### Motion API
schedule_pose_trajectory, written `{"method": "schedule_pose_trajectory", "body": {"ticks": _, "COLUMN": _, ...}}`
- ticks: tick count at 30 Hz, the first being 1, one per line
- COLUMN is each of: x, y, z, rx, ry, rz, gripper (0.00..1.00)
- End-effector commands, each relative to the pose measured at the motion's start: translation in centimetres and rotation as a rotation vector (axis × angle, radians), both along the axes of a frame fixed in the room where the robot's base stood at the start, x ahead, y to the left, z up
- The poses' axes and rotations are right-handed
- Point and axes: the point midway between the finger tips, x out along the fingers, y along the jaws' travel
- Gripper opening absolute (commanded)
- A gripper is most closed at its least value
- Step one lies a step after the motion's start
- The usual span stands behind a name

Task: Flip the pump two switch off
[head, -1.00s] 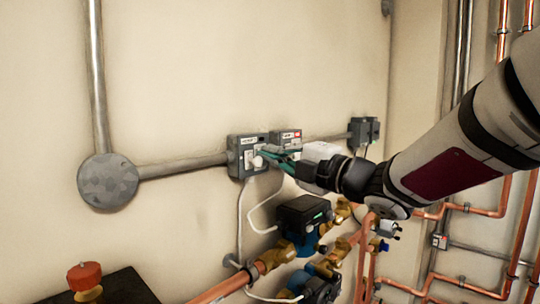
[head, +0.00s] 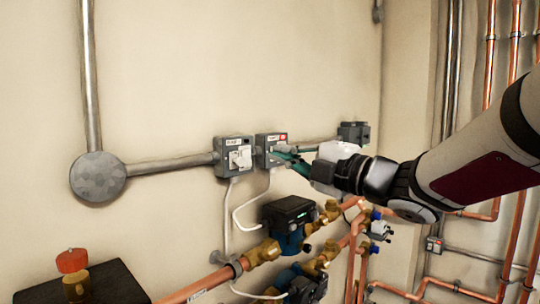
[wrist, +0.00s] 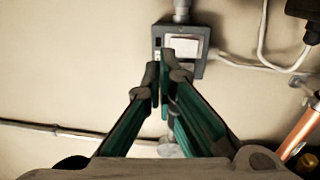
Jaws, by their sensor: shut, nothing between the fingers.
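Two grey switch boxes are on the wall. The left switch box (head: 233,158) carries a white switch and stands clear of my gripper. The right switch box (head: 263,143) has a red mark at its upper right; its lower right is partly covered by my gripper. The label wording is too small to read surely. My gripper (head: 279,152) is shut and empty, its green fingers pointing at the right box. In the wrist view, my fingertips (wrist: 165,70) overlap the lower edge of a box with a white rocker (wrist: 183,47). Contact and the rocker's position cannot be told.
A third grey box (head: 353,132) sits farther right. Pumps (head: 288,213) with brass fittings and copper pipes lie below. White cables (head: 262,190) hang beneath the boxes. A round junction cover (head: 98,178) is at left. The wall above the boxes is clear.

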Motion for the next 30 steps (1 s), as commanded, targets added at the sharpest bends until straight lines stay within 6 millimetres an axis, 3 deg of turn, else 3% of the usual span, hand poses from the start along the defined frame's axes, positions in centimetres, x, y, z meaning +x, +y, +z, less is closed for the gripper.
{"method": "schedule_pose_trajectory", "body": {"ticks": 7, "x": -2.7, "y": -2.8, "z": 0.5, "rx": 0.0, "ry": -0.001, "rz": -0.004, "gripper": 0.0}}
{"method": "schedule_pose_trajectory", "body": {"ticks": 13, "x": -3.9, "y": -4.0, "z": 0.7, "rx": 0.0, "ry": 0.0, "rz": -0.002, "gripper": 0.0}}
{"method": "schedule_pose_trajectory", "body": {"ticks": 26, "x": -4.1, "y": -4.2, "z": 0.7, "rx": 0.001, "ry": 0.001, "rz": -0.004, "gripper": 0.0}}
{"method": "schedule_pose_trajectory", "body": {"ticks": 30, "x": -3.4, "y": -5.3, "z": 0.9, "rx": 0.033, "ry": 0.046, "rz": -0.1, "gripper": 0.0}}
